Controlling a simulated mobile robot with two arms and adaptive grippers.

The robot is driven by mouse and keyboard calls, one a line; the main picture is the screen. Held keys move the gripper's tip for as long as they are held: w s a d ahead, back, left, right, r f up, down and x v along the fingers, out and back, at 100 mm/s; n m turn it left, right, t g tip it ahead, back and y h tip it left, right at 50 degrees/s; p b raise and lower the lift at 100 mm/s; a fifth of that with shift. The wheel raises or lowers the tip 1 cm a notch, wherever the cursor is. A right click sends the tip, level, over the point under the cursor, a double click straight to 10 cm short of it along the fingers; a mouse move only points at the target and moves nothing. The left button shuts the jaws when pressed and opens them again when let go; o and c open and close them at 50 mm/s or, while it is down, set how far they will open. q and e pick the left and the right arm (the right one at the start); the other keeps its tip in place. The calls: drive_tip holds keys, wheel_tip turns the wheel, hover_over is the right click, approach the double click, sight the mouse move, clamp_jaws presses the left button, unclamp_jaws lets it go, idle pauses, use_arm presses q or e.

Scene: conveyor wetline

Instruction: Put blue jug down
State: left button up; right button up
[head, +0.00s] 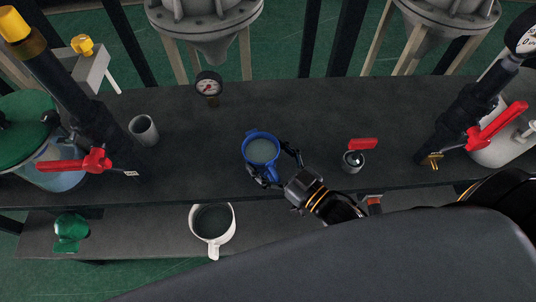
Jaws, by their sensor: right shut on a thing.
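The blue jug (248,146) is near the middle of the dark bench, seen from above, with a greyish fill inside. My right gripper (276,166) comes in from the lower right and is shut on the jug, its fingers around the near right side. The jug looks upright. I cannot tell whether its base touches the bench top. My left gripper is not in view.
The dark bench (300,110) is clear behind the jug. A grey cup (144,130) and a gauge (208,86) stand left. A small pot (353,161) with a red handle is right. A white jug (213,248) sits on the lower shelf. Red-handled valve pipes (85,163) flank the bench.

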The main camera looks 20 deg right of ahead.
drive_tip(key=o, duration=1.7)
drive_tip(key=shift+f, duration=0.1)
drive_tip(key=shift+c, duration=0.2)
drive_tip(key=v, duration=1.2)
drive_tip(key=shift+b, duration=0.4)
